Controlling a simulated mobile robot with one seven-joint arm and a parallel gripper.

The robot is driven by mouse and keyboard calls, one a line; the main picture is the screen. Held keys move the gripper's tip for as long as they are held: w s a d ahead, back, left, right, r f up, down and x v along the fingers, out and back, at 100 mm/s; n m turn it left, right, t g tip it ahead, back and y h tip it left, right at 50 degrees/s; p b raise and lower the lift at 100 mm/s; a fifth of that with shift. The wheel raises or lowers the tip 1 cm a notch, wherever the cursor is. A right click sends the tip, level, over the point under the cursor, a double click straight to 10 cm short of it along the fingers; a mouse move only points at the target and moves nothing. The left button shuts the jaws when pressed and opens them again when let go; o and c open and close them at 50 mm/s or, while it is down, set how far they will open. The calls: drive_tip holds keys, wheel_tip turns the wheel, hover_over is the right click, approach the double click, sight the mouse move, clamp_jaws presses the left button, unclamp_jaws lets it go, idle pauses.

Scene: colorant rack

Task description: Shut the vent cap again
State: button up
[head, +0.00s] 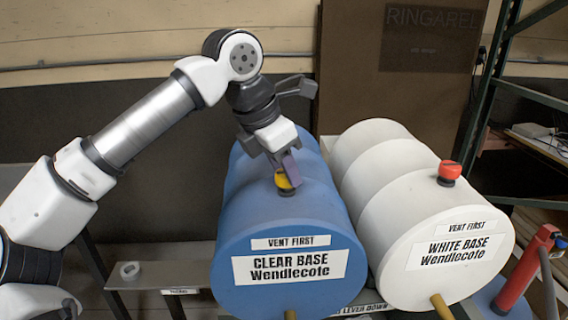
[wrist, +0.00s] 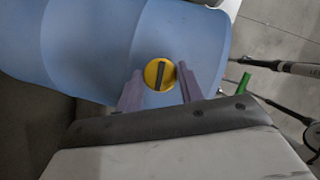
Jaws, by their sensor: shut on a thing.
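The blue drum (head: 290,225) marked "CLEAR BASE Wendlecote" lies on its side, with a "VENT FIRST" label on its front. A yellow vent cap (head: 284,181) sits on top of it near the front end, over a dark collar. In the wrist view the vent cap (wrist: 153,75) is round with a dark bar across it. My gripper (head: 287,170) reaches down from above and is shut on the cap. The wrist view shows its two purple fingers (wrist: 159,72) on either side of the cap. The fingers partly hide the cap in the head view.
A white drum (head: 390,190) marked "WHITE BASE Wendlecote" lies close on the right, with a red cap (head: 449,172) on top. A red upright handle (head: 526,268) stands at the front right.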

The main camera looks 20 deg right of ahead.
drive_tip(key=shift+m, duration=0.6)
drive_tip(key=o, duration=1)
drive_tip(key=shift+r, duration=0.1)
drive_tip(key=v, duration=0.6)
drive_tip(key=b+v, duration=0.1)
drive_tip(key=v, duration=0.6)
drive_tip(key=shift+w+a+r, duration=0.1)
drive_tip(key=shift+w+r, duration=0.1)
drive_tip(key=shift+r, duration=0.15)
